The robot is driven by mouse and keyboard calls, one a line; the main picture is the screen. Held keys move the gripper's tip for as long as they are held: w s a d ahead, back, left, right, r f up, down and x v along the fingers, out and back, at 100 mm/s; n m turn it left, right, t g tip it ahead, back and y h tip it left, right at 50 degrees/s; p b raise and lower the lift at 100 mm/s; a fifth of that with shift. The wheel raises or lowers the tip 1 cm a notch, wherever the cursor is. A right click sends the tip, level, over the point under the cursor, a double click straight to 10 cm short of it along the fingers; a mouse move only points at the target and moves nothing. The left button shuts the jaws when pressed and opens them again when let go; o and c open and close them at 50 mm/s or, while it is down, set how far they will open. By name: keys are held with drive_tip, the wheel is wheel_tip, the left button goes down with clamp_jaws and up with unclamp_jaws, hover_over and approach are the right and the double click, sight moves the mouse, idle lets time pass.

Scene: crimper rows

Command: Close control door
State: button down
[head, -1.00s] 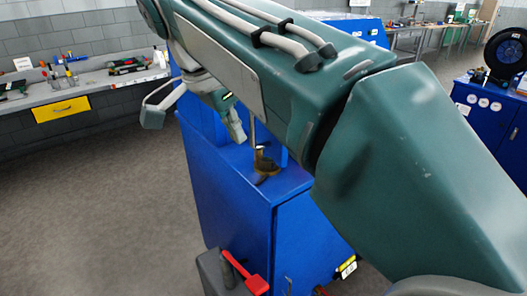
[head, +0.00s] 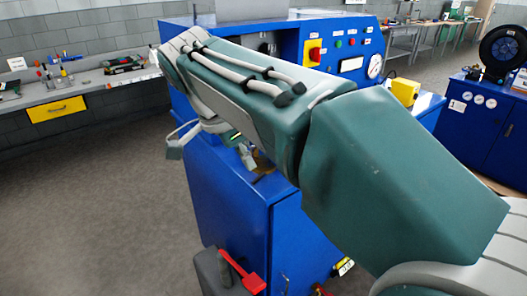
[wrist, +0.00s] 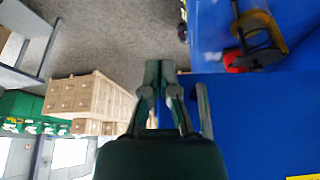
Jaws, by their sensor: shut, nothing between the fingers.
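My gripper (wrist: 165,72) is shut and empty in the wrist view. Its fingertips are together beside the left edge of a flat blue panel (wrist: 260,120), which looks like the control door. A grey bar handle (wrist: 204,110) runs along that edge, just right of the fingers. I cannot tell whether they touch it. In the head view, the blue machine (head: 235,210) stands behind and below my arm, with its control panel (head: 345,45) at the upper right. My arm hides much of its front, and how far the door stands open is unclear.
A black and yellow part with a red piece (wrist: 255,35) sits on blue metal above the panel. A red-handled tool (head: 240,272) is low at the machine's front. A workbench (head: 90,90) stands at the left, with clear floor (head: 100,200) before it.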

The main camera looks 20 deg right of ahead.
drive_tip(key=shift+w+d+r, duration=0.1)
drive_tip(key=shift+w+d, duration=0.05)
drive_tip(key=shift+d, duration=0.7)
drive_tip(key=shift+w+d, duration=0.1)
drive_tip(key=shift+d, duration=0.75)
